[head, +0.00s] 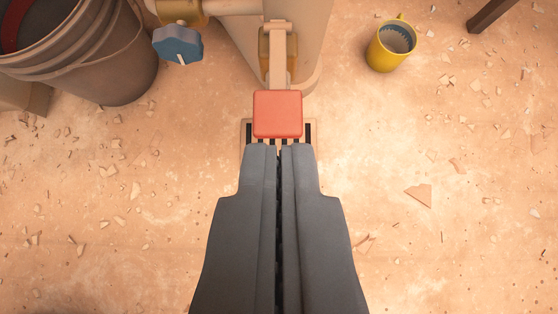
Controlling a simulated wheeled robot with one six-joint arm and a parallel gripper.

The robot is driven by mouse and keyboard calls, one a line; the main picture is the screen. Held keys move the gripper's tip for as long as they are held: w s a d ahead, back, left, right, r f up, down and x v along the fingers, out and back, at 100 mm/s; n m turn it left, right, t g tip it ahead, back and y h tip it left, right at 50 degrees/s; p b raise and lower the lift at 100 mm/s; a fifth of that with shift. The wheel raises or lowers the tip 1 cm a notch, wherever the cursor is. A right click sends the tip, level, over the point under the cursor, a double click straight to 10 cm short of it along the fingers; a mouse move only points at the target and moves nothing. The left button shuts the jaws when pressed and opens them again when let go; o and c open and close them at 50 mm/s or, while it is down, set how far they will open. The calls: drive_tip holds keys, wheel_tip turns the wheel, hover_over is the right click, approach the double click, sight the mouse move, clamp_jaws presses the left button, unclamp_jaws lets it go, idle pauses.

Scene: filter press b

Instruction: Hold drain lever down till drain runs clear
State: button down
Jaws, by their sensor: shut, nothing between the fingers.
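The drain lever shows from above, with a red square pad (277,113) at the end of a pale arm (278,55) that comes from the base of a large beige body. My gripper (275,147) is shut and empty. Its dark fingertips end at the near edge of the red pad; I cannot tell whether they touch it or at what height. A slotted floor drain (309,131) lies beneath the pad, partly hidden by the pad and my fingers. No liquid can be made out at the drain.
A blue-handled valve (178,44) sits on a pipe at upper left, near a large grey bucket (105,75). A yellow mug (390,46) with greyish contents stands at upper right. Broken chips, including a larger shard (419,195), litter the otherwise open floor.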

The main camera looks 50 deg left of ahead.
hover_over(279, 100)
drive_tip(key=s+d, duration=0.2)
drive_tip(key=d, duration=0.1)
wheel_tip(279, 100, down, 6)
drive_tip(key=shift+w+a+f, duration=0.1)
drive_tip(key=shift+a+f, duration=0.05)
drive_tip(key=shift+f, duration=0.45)
drive_tip(key=shift+a+f, duration=0.15)
drive_tip(key=shift+f, duration=1.15)
drive_tip(key=f, duration=0.1)
drive_tip(key=f+t+y, duration=0.1)
drive_tip(key=f, duration=0.1)
drive_tip(key=f+y, duration=0.1)
drive_tip(key=f, duration=0.1)
drive_tip(key=shift+s+d+t, duration=0.25)
drive_tip(key=shift+t, duration=0.05)
drive_tip(key=shift+s+f, duration=0.15)
idle(3.8)
